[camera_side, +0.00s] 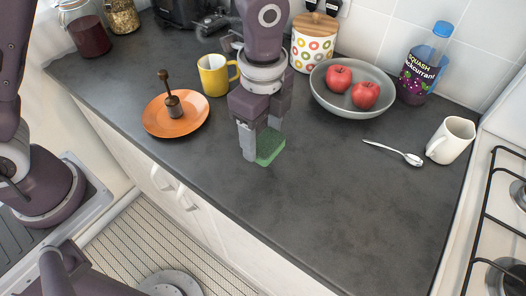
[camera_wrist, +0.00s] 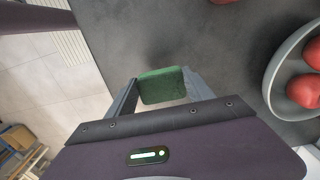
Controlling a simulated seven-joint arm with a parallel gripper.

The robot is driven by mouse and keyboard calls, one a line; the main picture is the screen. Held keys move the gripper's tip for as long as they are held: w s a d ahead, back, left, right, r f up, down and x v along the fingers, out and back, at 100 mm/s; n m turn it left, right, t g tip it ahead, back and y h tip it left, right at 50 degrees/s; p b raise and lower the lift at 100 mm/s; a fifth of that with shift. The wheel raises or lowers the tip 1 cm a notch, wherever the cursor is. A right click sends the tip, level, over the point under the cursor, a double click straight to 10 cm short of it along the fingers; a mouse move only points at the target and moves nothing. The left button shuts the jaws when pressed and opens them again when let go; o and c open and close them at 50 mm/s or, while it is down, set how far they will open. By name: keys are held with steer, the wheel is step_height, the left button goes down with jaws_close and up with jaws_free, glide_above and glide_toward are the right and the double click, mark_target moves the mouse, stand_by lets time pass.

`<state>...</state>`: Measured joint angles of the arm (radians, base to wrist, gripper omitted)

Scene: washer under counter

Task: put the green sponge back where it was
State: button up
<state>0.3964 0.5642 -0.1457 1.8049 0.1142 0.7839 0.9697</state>
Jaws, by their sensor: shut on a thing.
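The green sponge (camera_side: 270,147) is between the fingers of my gripper (camera_side: 260,146), low over the dark grey counter (camera_side: 313,190) near its front edge. In the wrist view the sponge (camera_wrist: 163,86) sits between both fingertips (camera_wrist: 158,87), with a finger against each side. My gripper is shut on it. My fingers cover part of the sponge in the side view. I cannot tell whether its underside touches the counter.
An orange plate (camera_side: 150,123) with a dark wooden tool (camera_side: 174,108) and a yellow mug (camera_side: 212,79) stand left. A grey bowl (camera_side: 325,99) of red apples stands behind right. The front-centre counter is clear.

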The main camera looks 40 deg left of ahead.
mark_target(262, 151)
step_height(262, 151, down, 5)
steer(key=shift+r, duration=0.15)
steer(key=o, duration=1.3)
